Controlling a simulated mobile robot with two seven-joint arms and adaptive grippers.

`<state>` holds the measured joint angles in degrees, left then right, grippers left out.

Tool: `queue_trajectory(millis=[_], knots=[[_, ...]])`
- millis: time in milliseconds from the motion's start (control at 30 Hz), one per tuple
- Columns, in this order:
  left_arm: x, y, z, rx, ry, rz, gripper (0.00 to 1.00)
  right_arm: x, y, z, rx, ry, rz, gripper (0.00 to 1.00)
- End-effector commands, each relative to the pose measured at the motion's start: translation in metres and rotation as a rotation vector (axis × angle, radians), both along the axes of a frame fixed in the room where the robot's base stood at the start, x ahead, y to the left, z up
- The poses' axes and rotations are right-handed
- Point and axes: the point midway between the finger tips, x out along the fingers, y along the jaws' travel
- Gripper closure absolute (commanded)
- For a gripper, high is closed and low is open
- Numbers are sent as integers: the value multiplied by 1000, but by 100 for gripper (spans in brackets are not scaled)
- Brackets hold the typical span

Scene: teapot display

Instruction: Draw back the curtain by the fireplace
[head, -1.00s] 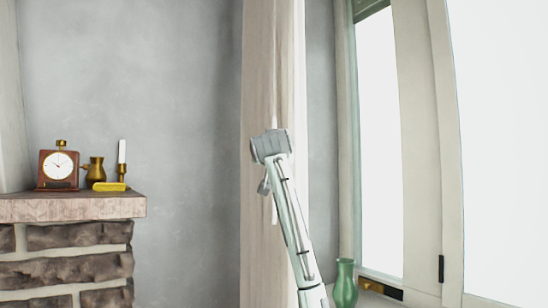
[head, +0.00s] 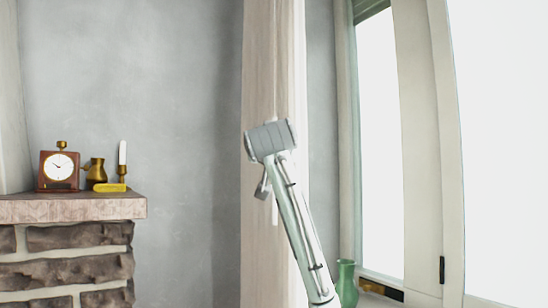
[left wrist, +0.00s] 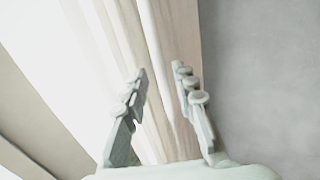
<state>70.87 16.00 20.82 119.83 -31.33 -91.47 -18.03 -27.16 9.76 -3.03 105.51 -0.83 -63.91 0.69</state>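The curtain (head: 258,70) is a long pale beige strip of cloth hanging between the grey wall and the window in the head view. In the left wrist view the curtain (left wrist: 173,25) runs upward behind and between the fingers of my left gripper (left wrist: 160,69). The fingers are apart; I cannot tell whether they touch the cloth. In the head view my arm reaches up in front of the curtain and covers part of it; the fingertips are not clear there. The stone fireplace (head: 75,240) stands at the left. My right gripper is not in view.
On the fireplace mantel (head: 70,207) stand a clock (head: 59,168), a brass jug (head: 96,170), a yellow block (head: 109,187) and a candle (head: 122,155). A green vase (head: 346,285) stands close to my arm, by the window (head: 380,150).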

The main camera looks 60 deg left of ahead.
Motion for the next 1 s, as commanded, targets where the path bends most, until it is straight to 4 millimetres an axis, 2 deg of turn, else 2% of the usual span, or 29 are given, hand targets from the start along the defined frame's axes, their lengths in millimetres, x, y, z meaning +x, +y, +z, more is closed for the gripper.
queue_trajectory(millis=[100,300,1000], knots=[[-11,-16,0,0,-1,-1,72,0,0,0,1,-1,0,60],[-19,-27,0,-1,1,0,72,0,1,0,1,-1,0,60],[-20,-27,0,-1,1,0,72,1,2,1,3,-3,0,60]])
